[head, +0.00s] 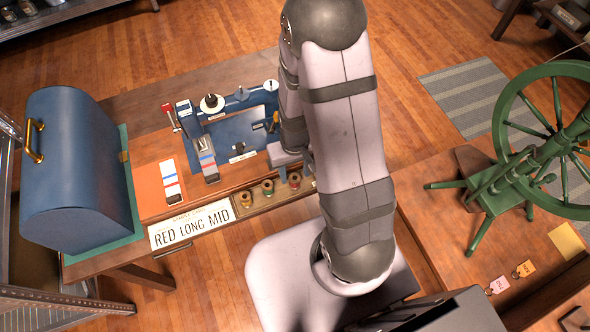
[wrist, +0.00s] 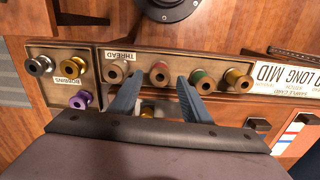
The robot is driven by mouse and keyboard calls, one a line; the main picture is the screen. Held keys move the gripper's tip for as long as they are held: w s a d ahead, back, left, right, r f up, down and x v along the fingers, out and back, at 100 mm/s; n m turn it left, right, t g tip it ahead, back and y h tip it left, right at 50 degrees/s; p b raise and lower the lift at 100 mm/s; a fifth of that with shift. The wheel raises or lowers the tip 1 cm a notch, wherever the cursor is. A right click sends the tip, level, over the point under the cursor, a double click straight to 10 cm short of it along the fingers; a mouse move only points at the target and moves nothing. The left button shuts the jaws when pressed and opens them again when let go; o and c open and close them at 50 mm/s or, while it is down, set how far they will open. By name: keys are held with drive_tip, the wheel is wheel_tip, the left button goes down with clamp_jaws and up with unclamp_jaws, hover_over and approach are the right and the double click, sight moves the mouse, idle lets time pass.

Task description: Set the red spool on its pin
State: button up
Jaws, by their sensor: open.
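My gripper (wrist: 160,82) is open and empty. Its two blue-grey fingers point toward the tray, one on each side of the red spool in the picture; I cannot tell how far above it they are. In the head view a blue-based machine (head: 235,125) stands behind the tray. I cannot tell which upright on it is the spool's pin.
The bobbin compartment (wrist: 62,85) holds silver, gold and purple bobbins. A sample card (head: 190,226) reads "RED LONG MID". A blue domed case (head: 78,165) stands left. A green spinning wheel (head: 550,140) stands right.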

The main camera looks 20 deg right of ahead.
drive_tip(key=shift+f+b, duration=0.7)
drive_tip(key=shift+f, duration=0.55)
drive_tip(key=c, duration=0.7)
drive_tip(key=shift+r+p, duration=0.15)
drive_tip(key=shift+p, duration=0.15)
drive_tip(key=shift+r+p, duration=2.25)
drive_tip(key=shift+r, duration=0.1)
